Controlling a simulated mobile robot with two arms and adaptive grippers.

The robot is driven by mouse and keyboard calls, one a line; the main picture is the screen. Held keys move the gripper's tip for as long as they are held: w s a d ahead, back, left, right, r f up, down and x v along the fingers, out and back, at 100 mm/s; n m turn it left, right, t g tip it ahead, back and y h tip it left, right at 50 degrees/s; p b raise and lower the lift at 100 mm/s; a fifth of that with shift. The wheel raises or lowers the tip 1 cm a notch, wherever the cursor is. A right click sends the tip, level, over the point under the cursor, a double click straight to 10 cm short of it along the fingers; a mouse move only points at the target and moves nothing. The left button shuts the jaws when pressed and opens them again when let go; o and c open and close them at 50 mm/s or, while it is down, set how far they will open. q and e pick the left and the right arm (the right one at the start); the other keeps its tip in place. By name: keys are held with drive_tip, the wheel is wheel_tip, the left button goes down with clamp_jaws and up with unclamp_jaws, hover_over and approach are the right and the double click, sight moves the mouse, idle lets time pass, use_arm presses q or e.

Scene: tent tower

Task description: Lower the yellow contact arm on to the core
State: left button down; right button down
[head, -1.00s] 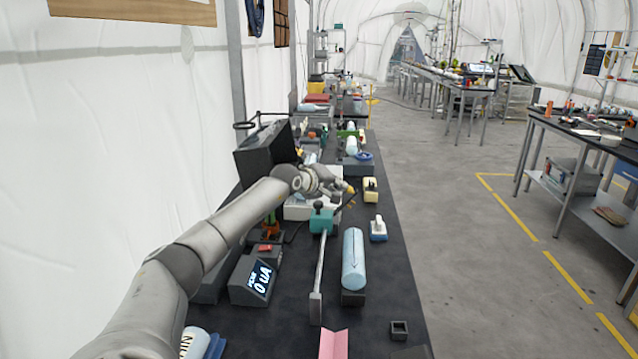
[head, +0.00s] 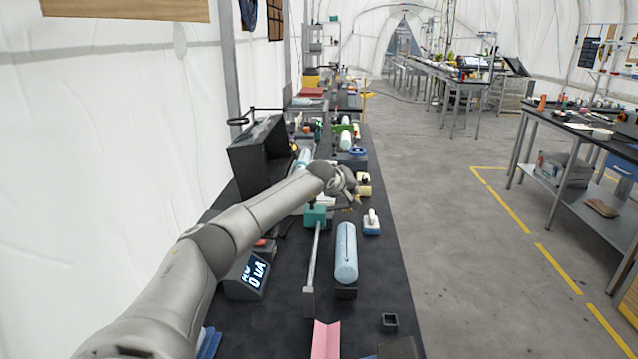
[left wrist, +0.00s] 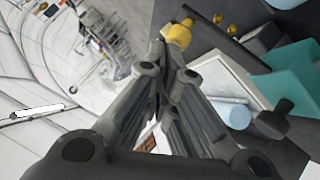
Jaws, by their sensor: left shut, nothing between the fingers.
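My left gripper (head: 353,191) is above the bench, behind the teal clamp block (head: 316,215) as seen in the head view. Its fingers are together with nothing between them. In the left wrist view a yellow rounded end (left wrist: 178,35), probably of the contact arm, shows just beyond my fingertips (left wrist: 163,50); contact cannot be told. The rest of that arm is hidden behind the gripper. Small gold knobs (left wrist: 231,27) are to its right. A light blue cylinder (left wrist: 230,112) lies inside a grey frame beside my fingers; whether it is the core is unclear. My right gripper is not in view.
A larger light blue cylinder (head: 346,252) and a metal rod (head: 312,258) are at the near side. A meter (head: 247,276) stands left, a black box (head: 257,155) behind it. A white-and-blue piece (head: 371,222) sits near the bench's right edge. The aisle is clear.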

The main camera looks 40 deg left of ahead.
use_arm(q)
drive_tip(key=shift+s+a+f, duration=0.35)
drive_tip(key=shift+s+a, duration=0.1)
drive_tip(key=shift+a, duration=0.15)
drive_tip(key=s+d+r, duration=0.2)
drive_tip(key=s+r, duration=0.6)
drive_tip(key=r, duration=0.1)
drive_tip(key=shift+s+d+r+b, duration=0.3)
drive_tip(key=shift+d+b, duration=0.05)
drive_tip(key=shift+d, duration=0.05)
idle(0.7)
